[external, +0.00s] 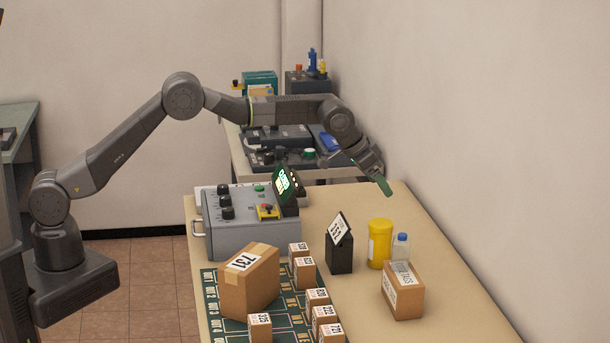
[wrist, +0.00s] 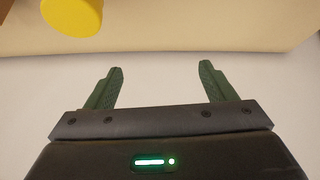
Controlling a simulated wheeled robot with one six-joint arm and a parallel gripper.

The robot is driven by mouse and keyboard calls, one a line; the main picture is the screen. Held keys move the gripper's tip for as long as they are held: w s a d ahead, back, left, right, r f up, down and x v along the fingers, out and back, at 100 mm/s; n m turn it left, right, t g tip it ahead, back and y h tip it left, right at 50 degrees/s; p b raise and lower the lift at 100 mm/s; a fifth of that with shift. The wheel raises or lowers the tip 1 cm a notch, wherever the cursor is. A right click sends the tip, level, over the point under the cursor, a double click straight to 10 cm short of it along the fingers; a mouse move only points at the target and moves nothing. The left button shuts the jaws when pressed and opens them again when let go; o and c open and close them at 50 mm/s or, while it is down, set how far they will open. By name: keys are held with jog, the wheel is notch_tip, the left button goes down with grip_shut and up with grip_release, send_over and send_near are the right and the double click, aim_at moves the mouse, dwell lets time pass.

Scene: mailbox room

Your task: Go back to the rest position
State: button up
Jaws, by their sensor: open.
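My gripper (external: 384,185) is held above the far right part of the table, with the arm stretched out over the grey control box. In the wrist view its two green fingers (wrist: 160,85) are spread apart with nothing between them. Beyond the fingertips the wrist view shows the table edge and pale wall. The yellow container (external: 380,243) stands on the table below and in front of the gripper, apart from it. Its yellow top also shows at the upper left of the wrist view (wrist: 72,15).
The wall (external: 480,120) is close on the right.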

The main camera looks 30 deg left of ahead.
jog(key=w+a+n+y, duration=0.1)
jog(key=w+a+n, duration=0.2)
jog(key=w+a, duration=1.3)
jog(key=shift+t, duration=0.4)
jog(key=f, duration=0.3)
jog(key=f+p, duration=0.1)
jog(key=f, duration=0.2)
jog(key=s+a+f, duration=0.1)
jog(key=f, duration=0.3)
jog(key=shift+p, duration=0.35)
jog(key=shift+s+r+y, duration=0.1)
jog(key=shift+r+y, duration=0.05)
jog(key=shift+y, duration=0.15)
